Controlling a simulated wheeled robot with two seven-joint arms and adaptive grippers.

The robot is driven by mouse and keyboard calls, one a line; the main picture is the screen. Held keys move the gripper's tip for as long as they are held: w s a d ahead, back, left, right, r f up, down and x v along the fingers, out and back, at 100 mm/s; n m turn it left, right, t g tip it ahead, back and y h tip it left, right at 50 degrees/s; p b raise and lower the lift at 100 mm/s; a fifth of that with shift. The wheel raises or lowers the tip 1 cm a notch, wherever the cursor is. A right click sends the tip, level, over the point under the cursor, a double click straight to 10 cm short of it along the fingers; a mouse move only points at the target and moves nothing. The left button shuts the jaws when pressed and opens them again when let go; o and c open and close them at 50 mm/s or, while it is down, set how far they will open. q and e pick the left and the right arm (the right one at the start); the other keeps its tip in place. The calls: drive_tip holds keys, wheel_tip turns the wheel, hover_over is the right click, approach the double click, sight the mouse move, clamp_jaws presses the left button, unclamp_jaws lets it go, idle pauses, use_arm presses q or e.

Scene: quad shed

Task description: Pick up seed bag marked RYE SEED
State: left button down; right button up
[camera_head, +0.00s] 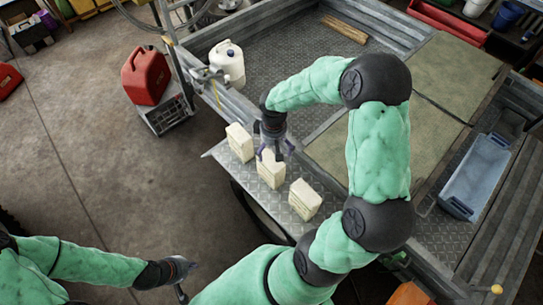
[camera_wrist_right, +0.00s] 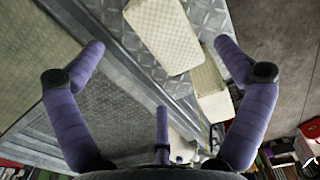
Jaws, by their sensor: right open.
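Three pale cream bags stand on a metal tailgate shelf (camera_head: 219,153) in the head view: a far one (camera_head: 239,142), a middle one (camera_head: 270,169) and a near one (camera_head: 304,200). Their print is too small to read, so I cannot tell which is marked RYE SEED. My right gripper (camera_head: 274,150) is at the middle bag, partly in front of it. In the right wrist view its purple fingers (camera_wrist_right: 160,75) are spread, with one bag (camera_wrist_right: 165,32) ahead between them and another (camera_wrist_right: 212,98) by the right finger. My left gripper (camera_head: 186,281) is open and empty at lower left, away from the bags.
A red fuel can (camera_head: 146,76) stands on a box left of the trailer. The concrete floor at left is mostly clear.

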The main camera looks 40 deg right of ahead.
sight(273, 158)
drive_tip(key=shift+w+d+f, duration=0.1)
drive_tip(key=shift+d+f, duration=0.05)
drive_tip(key=shift+f, duration=0.2)
wheel_tip(273, 158, down, 4)
drive_tip(key=shift+f+b, duration=0.25)
drive_tip(key=shift+b, duration=0.65)
drive_tip(key=shift+f, duration=0.25)
wheel_tip(273, 158, down, 5)
drive_tip(key=b, duration=0.2)
drive_tip(key=shift+b, duration=0.35)
drive_tip(key=c, duration=1.6)
drive_tip(key=shift+r, duration=0.1)
